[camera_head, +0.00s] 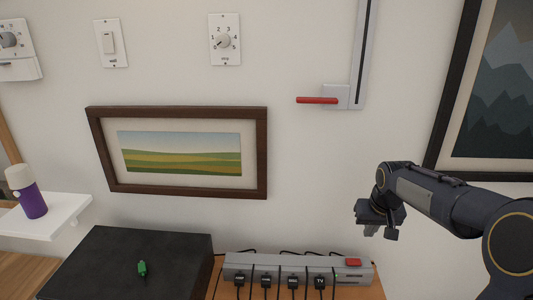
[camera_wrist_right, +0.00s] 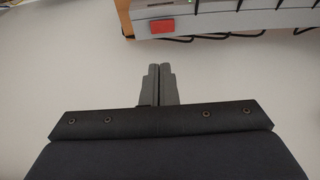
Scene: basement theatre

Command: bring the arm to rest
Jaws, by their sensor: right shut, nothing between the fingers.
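My right arm comes in from the right edge of the head view, and its gripper (camera_head: 381,232) hangs in front of the wall, above and right of the power strip's end. In the right wrist view the two fingers of the right gripper (camera_wrist_right: 160,68) are pressed together with nothing between them. The gripper touches nothing that I can see. My left gripper is not in view.
A power strip (camera_head: 298,269) with several plugs and a red switch lies on a wooden surface. A black box (camera_head: 120,260) carries a green object (camera_head: 142,268). A red-handled lever (camera_head: 318,100), framed pictures (camera_head: 180,195) and a dial (camera_head: 224,40) are on the wall. A shelf (camera_head: 62,218) holds a purple bottle (camera_head: 32,201).

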